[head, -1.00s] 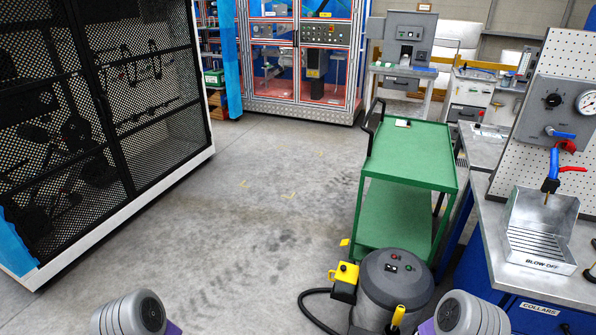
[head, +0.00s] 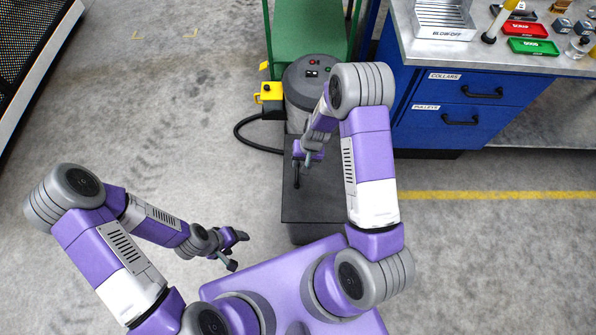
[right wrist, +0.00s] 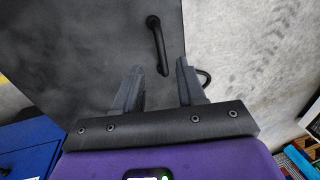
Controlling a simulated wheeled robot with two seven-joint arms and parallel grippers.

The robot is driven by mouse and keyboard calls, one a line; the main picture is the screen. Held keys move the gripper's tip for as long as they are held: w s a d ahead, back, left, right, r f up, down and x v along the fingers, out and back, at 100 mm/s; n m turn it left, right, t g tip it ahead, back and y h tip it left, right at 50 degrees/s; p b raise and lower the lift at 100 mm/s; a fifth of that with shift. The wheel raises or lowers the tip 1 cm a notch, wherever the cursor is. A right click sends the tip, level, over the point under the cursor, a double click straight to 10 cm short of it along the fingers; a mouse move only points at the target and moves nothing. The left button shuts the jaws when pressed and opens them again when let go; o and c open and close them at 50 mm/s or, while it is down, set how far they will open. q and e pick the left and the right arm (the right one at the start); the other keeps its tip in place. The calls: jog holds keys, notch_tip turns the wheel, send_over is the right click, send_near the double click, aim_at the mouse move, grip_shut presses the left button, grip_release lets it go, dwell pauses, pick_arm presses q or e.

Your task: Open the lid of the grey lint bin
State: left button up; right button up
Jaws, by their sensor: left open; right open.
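The grey lint bin (head: 315,232) is a dark box on the floor, just in front of my body, with a flat lid (head: 320,205) that looks shut. In the right wrist view the lid (right wrist: 85,50) fills the left and middle, and a black bar handle (right wrist: 155,35) stands near its right edge. My right gripper (head: 302,168) is over the lid, open and empty. Its fingertips (right wrist: 158,66) lie either side of the handle's lower end in the picture; I cannot tell the gap in depth. My left gripper (head: 236,250) is open and empty over the floor, left of the bin.
A round grey machine (head: 300,80) with a yellow box (head: 268,93) and black hose stands right behind the bin. A green cart (head: 310,30) is beyond it. A blue drawer bench (head: 450,105) stands to the right. The floor (head: 170,110) at left is clear.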

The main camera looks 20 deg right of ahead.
aim_at(297, 173)
jog(key=f, duration=0.2)
jog(key=a+f+b, duration=0.1)
jog(key=f, duration=0.1)
jog(key=f+b, duration=0.1)
jog(key=f, duration=0.2)
jog(key=shift+w+a+f, duration=0.1)
jog(key=shift+w+a, duration=0.05)
jog(key=shift+w, duration=0.25)
jog(key=shift+c, duration=0.3)
grip_shut()
